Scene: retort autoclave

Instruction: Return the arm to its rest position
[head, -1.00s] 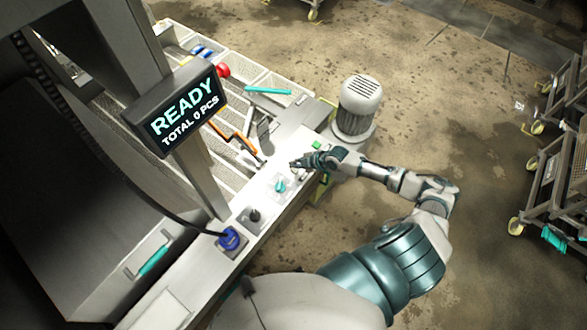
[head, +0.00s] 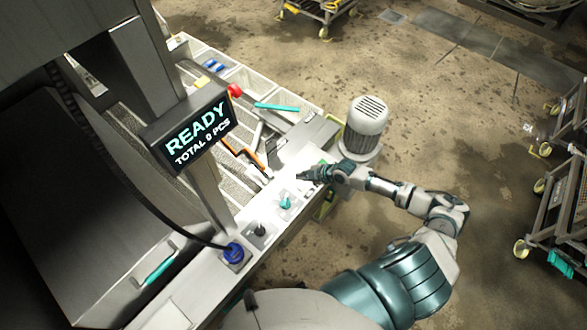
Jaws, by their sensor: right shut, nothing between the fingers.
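My right arm comes in from the lower right, bent at the elbow. My right gripper (head: 310,174) is shut and empty. It is over the machine's control panel (head: 210,278), beside the teal knob (head: 285,202) and apart from it as far as I can tell. Part of the panel under the gripper is hidden by it. My left gripper is not in view.
A display (head: 192,127) reads READY, TOTAL 0 PCS. A grey motor (head: 364,127) stands close behind my right forearm. A blue plug (head: 234,253) and a black switch (head: 260,229) sit on the panel. Carts (head: 560,190) stand at right; the floor between is clear.

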